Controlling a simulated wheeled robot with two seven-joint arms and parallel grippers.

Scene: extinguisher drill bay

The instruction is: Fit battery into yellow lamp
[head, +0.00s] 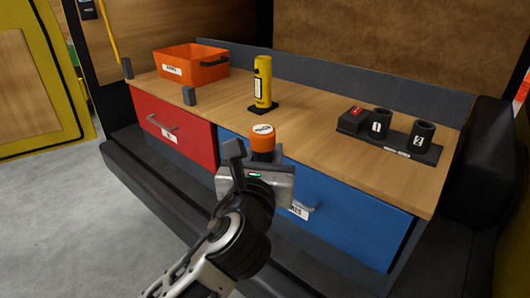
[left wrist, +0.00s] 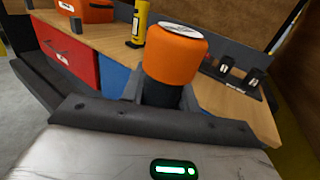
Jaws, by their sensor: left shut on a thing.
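The yellow lamp (head: 262,82) stands upright on a small black base on the wooden counter, with a pale label on its side. It also shows in the left wrist view (left wrist: 139,22). My left gripper (head: 258,160) is shut on the battery (head: 262,138), a black cylinder with an orange cap and white top. In the left wrist view the battery (left wrist: 175,55) stands up between the fingers, its lower part hidden by the gripper. The battery is in front of the counter edge, apart from the lamp. My right gripper is not in view.
An orange bin (head: 190,66) stands at the back left of the counter (head: 215,98). A black holder (head: 410,147) with cups marked 1 and 2 and a red part is at the right. Red (head: 178,128) and blue (head: 345,205) drawers are below. Small grey blocks stand at the left.

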